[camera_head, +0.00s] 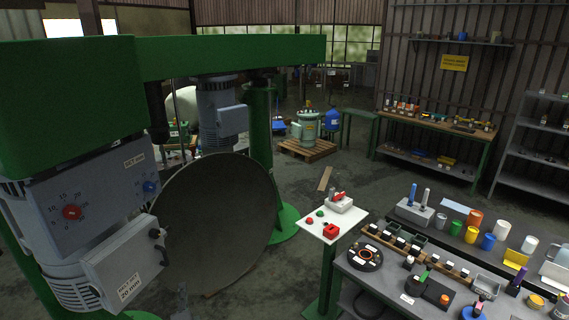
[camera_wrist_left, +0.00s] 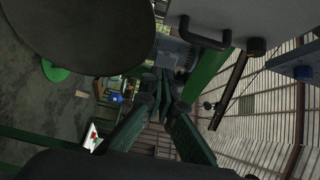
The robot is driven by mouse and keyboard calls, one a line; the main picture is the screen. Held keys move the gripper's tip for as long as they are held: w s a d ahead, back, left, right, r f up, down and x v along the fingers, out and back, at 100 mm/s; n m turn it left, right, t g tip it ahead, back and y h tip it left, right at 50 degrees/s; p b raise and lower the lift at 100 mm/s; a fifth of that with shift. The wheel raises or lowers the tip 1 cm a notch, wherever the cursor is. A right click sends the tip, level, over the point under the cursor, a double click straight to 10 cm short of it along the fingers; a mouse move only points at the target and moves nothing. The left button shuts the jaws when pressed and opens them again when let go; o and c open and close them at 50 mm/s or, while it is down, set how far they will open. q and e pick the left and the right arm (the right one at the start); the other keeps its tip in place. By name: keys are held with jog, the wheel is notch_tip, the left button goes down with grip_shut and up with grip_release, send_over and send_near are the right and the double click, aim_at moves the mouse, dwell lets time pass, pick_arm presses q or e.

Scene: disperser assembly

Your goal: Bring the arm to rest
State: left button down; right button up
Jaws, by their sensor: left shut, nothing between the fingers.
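My left gripper (camera_head: 182,295) shows small and dim at the bottom of the head view, below the large grey disc and right of the labelled grey box. In the left wrist view its two dark fingers (camera_wrist_left: 164,82) reach up the middle and come together at the tips. They are shut and hold nothing. Most of my left arm is out of the head view. My right gripper is in neither view.
The green disperser frame (camera_head: 230,55) carries a motor box (camera_head: 95,200), a labelled grey box (camera_head: 125,265) and a large round disc (camera_head: 215,225) close to my left gripper. A small stand (camera_head: 318,222) and a crowded workbench (camera_head: 395,290) are right. Open floor lies behind.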

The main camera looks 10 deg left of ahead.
pick_arm(q)
jog(key=shift+w, duration=0.1)
jog(key=w+a+p, duration=0.1)
jog(key=w+a, duration=0.7)
jog(key=w, duration=0.1)
jog(key=shift+w+a+p, duration=0.2)
jog(key=shift+a+p, duration=0.1)
jog(key=shift+a, duration=0.1)
jog(key=shift+d, duration=0.1)
